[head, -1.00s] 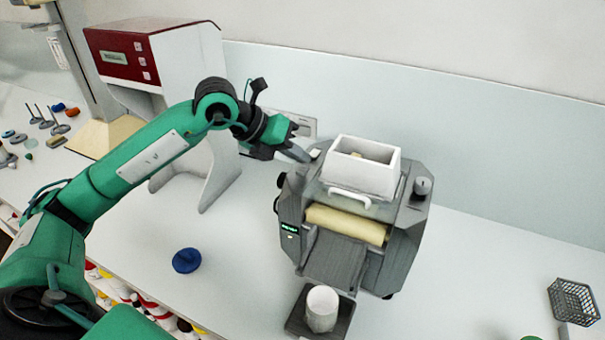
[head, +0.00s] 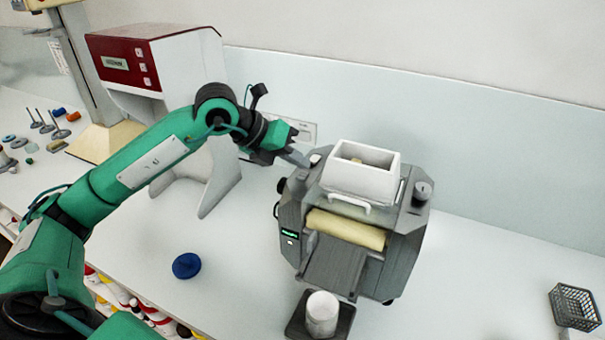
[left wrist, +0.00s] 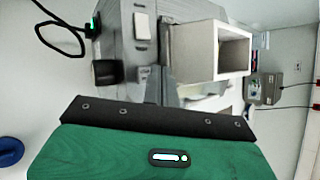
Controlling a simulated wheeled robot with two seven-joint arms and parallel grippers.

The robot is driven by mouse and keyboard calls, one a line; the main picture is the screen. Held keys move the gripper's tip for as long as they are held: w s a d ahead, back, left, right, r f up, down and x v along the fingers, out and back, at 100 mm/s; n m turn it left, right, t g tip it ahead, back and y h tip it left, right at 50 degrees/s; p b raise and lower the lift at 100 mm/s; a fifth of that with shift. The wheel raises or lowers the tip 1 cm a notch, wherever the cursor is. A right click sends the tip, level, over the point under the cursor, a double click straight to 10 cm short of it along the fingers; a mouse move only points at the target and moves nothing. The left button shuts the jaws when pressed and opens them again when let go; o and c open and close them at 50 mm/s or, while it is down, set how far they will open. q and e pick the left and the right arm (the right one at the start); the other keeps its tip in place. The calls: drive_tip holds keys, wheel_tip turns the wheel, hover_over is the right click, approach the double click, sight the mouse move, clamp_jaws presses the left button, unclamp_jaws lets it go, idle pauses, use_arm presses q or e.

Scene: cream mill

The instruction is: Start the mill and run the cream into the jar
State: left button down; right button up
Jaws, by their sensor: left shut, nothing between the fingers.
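The grey mill (head: 390,270) stands on the bench with a white hopper (head: 365,182) on top and a cream-coloured roller (head: 345,228) in front. Its small side display (head: 289,234) glows green. A sloping apron (head: 333,263) leads down toward the white jar (head: 321,315), which stands on a dark plate below. The jar's contents cannot be made out. My left gripper (head: 298,158) is shut and empty beside the mill's upper left corner, close to a pale switch (head: 315,159). That switch also shows in the left wrist view (left wrist: 142,26); contact cannot be told. My right gripper is out of view.
A blue lid (head: 186,265) lies on the bench left of the mill. A red and white cabinet (head: 125,60) stands behind my left arm. A wire basket (head: 574,306) sits far right. Bench between mill and basket is clear.

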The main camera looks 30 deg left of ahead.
sight(297, 176)
use_arm(q)
drive_tip(key=shift+f, duration=0.1)
idle(0.8)
drive_tip(key=shift+f+b, duration=0.35)
drive_tip(key=shift+b, duration=0.2)
drive_tip(key=shift+f+b, duration=0.4)
idle(0.4)
drive_tip(key=shift+r, duration=0.15)
drive_tip(key=shift+r+p, duration=0.45)
drive_tip(key=shift+r, duration=0.25)
drive_tip(key=shift+r+p, duration=1.6)
drive_tip(key=shift+r, duration=0.9)
